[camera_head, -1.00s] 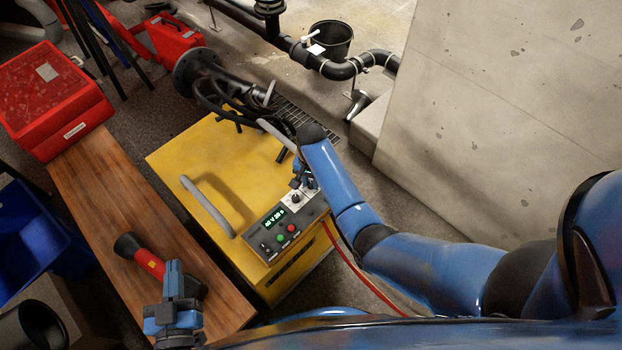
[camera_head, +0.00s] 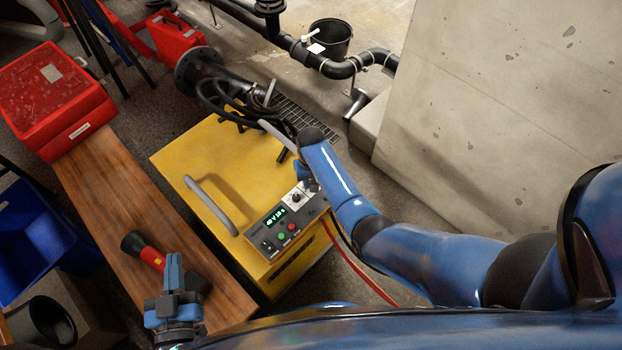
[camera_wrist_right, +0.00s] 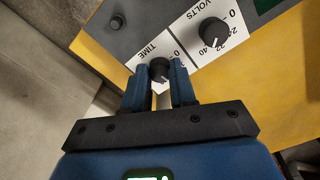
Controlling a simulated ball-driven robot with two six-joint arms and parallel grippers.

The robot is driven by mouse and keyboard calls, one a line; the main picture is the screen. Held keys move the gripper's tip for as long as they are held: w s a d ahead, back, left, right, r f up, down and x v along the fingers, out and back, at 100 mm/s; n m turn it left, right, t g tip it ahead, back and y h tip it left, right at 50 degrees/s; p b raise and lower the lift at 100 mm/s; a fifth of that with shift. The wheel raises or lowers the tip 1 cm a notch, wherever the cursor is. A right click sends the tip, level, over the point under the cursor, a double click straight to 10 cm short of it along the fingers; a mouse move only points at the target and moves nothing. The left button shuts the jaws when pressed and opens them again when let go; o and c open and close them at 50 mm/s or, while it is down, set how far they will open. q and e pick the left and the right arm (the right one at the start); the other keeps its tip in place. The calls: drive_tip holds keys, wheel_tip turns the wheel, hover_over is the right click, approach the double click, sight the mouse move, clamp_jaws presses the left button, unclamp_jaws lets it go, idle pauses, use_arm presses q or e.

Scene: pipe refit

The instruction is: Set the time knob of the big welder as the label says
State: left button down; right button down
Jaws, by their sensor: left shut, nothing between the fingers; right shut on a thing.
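The big welder is a yellow box (camera_head: 190,160) with a grey control panel (camera_head: 262,240) on its front edge. In the right wrist view, the time knob (camera_wrist_right: 159,67) is a black knob beside the word TIME on a white plate. My right gripper (camera_wrist_right: 160,84) is shut on the time knob. In the head view my right arm hides that knob. The volts knob (camera_wrist_right: 210,33) sits beside it on its own dial, and also shows in the head view (camera_head: 296,197). My left gripper (camera_head: 174,266) is shut and empty above the wooden bench. The label's text cannot be read.
A wooden bench (camera_head: 100,180) runs left of the welder, with a red and black tool (camera_head: 148,253) on it. A red case (camera_head: 60,90) stands at the upper left. The welder has a grey handle (camera_head: 210,205). A concrete wall (camera_head: 500,110) stands at the right.

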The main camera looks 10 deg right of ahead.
idle(0.4)
drive_tip(key=c, duration=0.9)
unclamp_jaws()
drive_tip(key=shift+r, duration=0.1)
wheel_tip(320, 180, up, 11)
drive_tip(key=shift+f+p, duration=0.15)
drive_tip(key=shift+p, duration=1.1)
